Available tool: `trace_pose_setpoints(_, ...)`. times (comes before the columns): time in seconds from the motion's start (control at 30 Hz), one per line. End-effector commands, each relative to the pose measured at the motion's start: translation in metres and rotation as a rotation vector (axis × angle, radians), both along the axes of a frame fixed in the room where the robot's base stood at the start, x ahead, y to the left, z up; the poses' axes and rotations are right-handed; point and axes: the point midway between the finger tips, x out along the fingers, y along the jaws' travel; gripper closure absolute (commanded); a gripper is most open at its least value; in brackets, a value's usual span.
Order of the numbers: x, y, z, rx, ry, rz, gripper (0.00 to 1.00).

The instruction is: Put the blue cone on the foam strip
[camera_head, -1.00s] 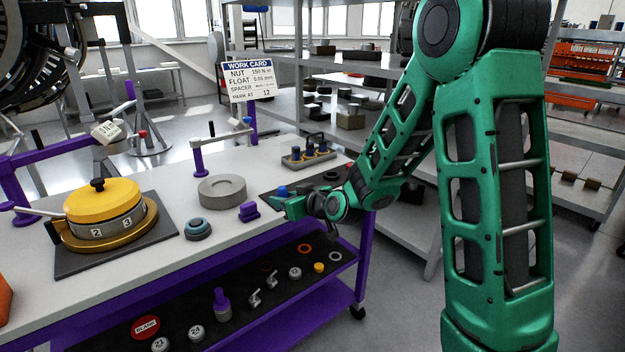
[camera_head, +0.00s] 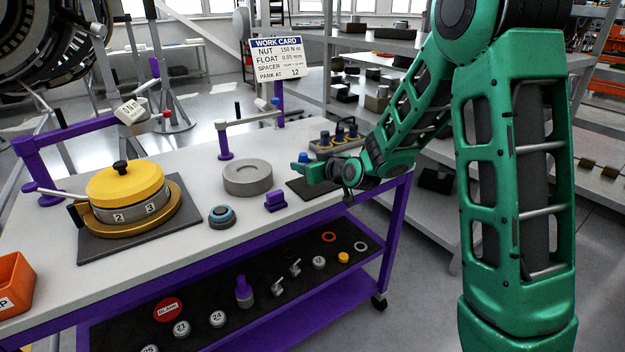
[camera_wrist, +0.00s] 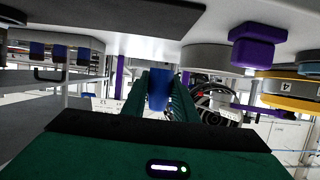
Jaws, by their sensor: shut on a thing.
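The blue cone (camera_head: 303,157) is between the fingers of my gripper (camera_head: 308,170), at the right part of the workbench in the head view. In the wrist view the blue cone (camera_wrist: 158,90) sits between the two green fingers, which are shut on it. A flat dark strip (camera_head: 300,190), which looks like the foam strip, lies on the bench under and beside my gripper. My gripper and arm hide part of it. The dark strip (camera_wrist: 110,16) also shows at the top of the wrist view. The cone appears held above the bench, apart from the strip.
A rack with blue-topped pieces (camera_head: 325,148) stands behind my gripper. A purple block (camera_head: 275,201), a grey ring (camera_head: 247,178) and a blue-grey round part (camera_head: 222,216) stand to the left. A yellow-topped pot (camera_head: 126,185) is farther left. A lower shelf (camera_head: 205,290) holds small parts.

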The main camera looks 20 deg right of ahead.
Motion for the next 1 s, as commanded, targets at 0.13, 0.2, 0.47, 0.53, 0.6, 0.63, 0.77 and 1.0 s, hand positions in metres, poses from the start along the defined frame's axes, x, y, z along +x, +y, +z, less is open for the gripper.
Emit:
trace_pose_setpoints(0.13, 0.011, -0.020, -0.014, 0.000, 0.001, -0.002, 0.95)
trace_pose_setpoints(0.2, 0.013, -0.024, -0.016, 0.001, 0.000, -0.001, 0.95)
trace_pose_setpoints(0.47, 0.014, -0.027, -0.033, 0.000, 0.002, 0.000, 0.95)
trace_pose_setpoints(0.53, 0.014, -0.027, -0.043, 0.001, 0.002, -0.001, 0.95)
trace_pose_setpoints(0.6, 0.014, -0.027, -0.052, 0.000, 0.003, 0.000, 0.95)
trace_pose_setpoints(0.63, 0.015, -0.027, -0.055, -0.001, 0.002, 0.000, 0.95)
trace_pose_setpoints(0.77, 0.015, -0.026, -0.058, 0.000, -0.001, 0.000, 0.95)
trace_pose_setpoints(1.0, 0.014, -0.026, -0.060, 0.000, -0.001, 0.000, 0.95)
